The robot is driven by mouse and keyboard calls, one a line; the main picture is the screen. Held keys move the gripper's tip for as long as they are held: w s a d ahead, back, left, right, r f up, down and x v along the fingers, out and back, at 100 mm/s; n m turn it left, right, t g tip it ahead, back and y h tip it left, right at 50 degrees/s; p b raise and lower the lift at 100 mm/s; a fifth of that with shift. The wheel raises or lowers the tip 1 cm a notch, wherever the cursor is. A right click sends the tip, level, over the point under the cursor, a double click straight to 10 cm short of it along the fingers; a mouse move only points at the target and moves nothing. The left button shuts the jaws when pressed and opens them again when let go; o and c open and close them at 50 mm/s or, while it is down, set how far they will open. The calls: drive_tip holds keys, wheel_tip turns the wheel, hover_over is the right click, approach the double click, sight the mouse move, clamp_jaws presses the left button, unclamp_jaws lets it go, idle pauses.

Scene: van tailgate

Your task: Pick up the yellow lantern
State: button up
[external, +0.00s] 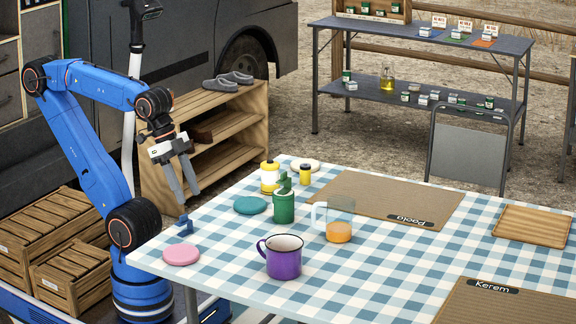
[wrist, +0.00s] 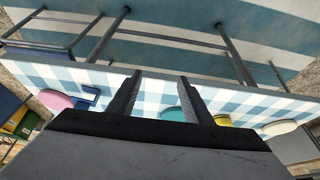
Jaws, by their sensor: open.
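A yellow lantern-like object with a white band (external: 269,177) stands upright near the far left edge of the checked table (external: 215,262). A smaller yellow canister (external: 305,174) stands to its right. My gripper (external: 184,194) is open and empty, fingers pointing down, left of the lantern and apart from it. In the wrist view the open fingers (wrist: 159,80) have nothing between them. A yellow patch (wrist: 222,120) shows right of them, partly hidden by my gripper; I cannot tell whether it is the lantern.
A pink disc (external: 181,255) and small blue object (external: 180,227) lie at the left edge. A cream disc (external: 305,164) lies behind.

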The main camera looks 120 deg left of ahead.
wheel_tip(320, 180, up, 10)
drive_tip(key=w+a+f+n+g+h, duration=0.2)
drive_tip(key=w+a+n+h, duration=0.65)
drive_tip(key=a+n, duration=0.7)
drive_tip(key=a+r+n+t+h, duration=0.2)
drive_tip(key=a+n+t, duration=0.4)
drive_tip(key=a+n, duration=0.7)
drive_tip(key=m, duration=0.1)
approach(272, 182)
drive_tip(key=x, duration=0.6)
drive_tip(key=shift+f, duration=0.15)
drive_tip(key=shift+x, duration=2.55)
drive_tip(key=c, duration=0.8)
